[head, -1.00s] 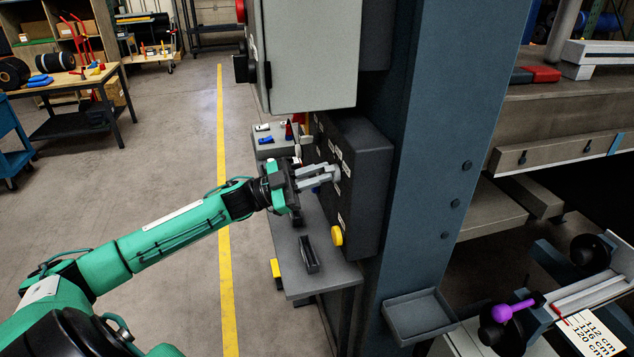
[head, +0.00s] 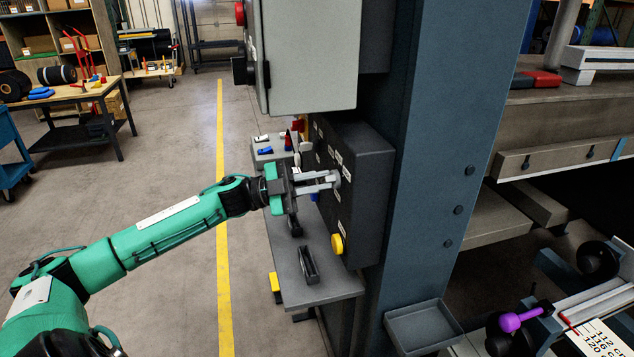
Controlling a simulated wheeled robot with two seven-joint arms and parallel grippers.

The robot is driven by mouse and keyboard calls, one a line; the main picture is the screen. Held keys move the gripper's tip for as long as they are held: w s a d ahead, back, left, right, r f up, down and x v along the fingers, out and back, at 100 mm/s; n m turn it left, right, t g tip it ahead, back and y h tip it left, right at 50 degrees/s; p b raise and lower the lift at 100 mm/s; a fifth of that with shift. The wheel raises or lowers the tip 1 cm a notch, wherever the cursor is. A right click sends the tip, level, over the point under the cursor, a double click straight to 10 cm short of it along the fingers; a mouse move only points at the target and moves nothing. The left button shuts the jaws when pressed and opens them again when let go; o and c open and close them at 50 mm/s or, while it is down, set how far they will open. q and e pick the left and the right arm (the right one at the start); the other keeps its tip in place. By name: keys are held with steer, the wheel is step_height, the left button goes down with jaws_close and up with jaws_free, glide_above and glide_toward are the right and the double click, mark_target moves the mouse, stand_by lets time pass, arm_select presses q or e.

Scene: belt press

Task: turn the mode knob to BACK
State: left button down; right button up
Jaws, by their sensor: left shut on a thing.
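The dark control box (head: 362,165) is fixed beside the blue-grey column, with small white labels on its left-facing panel. My left gripper (head: 333,180) reaches this panel from the left, its pale fingers shut on the mode knob. The knob is mostly hidden by the fingers, so its pointer and the word it faces cannot be read. A yellow button (head: 337,243) stands out lower on the same panel, apart from the gripper. My right gripper is not in view.
A grey shelf (head: 335,286) with a small black holder (head: 308,261) lies below the box. A grey cabinet (head: 310,55) hangs above. The blue-grey column (head: 440,150) stands close on the right. Open floor lies to the left, past the yellow line (head: 222,250).

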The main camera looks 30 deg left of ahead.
arm_select(q)
steer(key=c, duration=1.4)
jaws_free()
steer(key=shift+c, duration=0.2)
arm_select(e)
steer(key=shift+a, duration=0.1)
